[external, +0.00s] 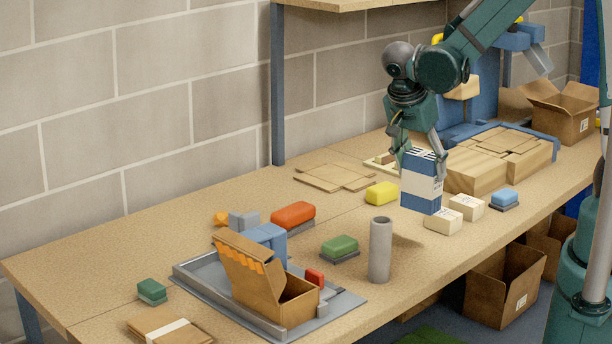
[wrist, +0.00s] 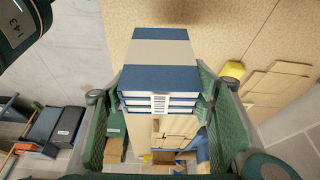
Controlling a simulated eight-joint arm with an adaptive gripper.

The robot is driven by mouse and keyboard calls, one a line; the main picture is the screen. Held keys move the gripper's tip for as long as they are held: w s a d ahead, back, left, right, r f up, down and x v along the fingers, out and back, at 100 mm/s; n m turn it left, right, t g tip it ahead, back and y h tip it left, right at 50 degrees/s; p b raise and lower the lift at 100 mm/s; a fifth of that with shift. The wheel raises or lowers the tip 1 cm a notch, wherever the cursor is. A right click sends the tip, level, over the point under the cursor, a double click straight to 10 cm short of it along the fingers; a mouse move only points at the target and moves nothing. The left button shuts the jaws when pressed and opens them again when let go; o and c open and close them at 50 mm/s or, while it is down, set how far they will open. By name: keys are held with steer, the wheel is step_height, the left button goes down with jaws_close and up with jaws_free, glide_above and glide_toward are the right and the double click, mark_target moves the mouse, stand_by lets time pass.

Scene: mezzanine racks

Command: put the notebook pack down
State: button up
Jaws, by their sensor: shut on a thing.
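The notebook pack (external: 422,184) is a blue block with a pale band, upright in the external view. In the wrist view the pack (wrist: 160,68) shows a beige band and several stacked blue books. My gripper (external: 420,152) is shut on its upper part, one finger on each side. The pack's lower end is close to the wooden table (external: 340,215); I cannot tell whether it touches. In the wrist view my gripper (wrist: 160,115) has its green fingers on either side of the pack.
Beside the pack are a yellow block (external: 381,193) and two small cream boxes (external: 443,221). A grey cylinder (external: 380,250) stands nearer the front. Cardboard boxes (external: 490,170) lie behind right. An open carton (external: 272,285) sits on a grey tray (external: 195,277).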

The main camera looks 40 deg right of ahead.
steer(key=w+m+p, duration=0.1)
steer(key=w+p, duration=0.1)
steer(key=w, duration=2.6)
steer(key=shift+a+r, duration=0.15)
steer(key=shift+a, duration=0.2)
steer(key=shift+s, duration=0.1)
step_height(320, 180, down, 6)
steer(key=shift+p, duration=0.35)
steer(key=shift+f, duration=0.2)
steer(key=shift+f, duration=1.8)
steer(key=shift+f, duration=0.15)
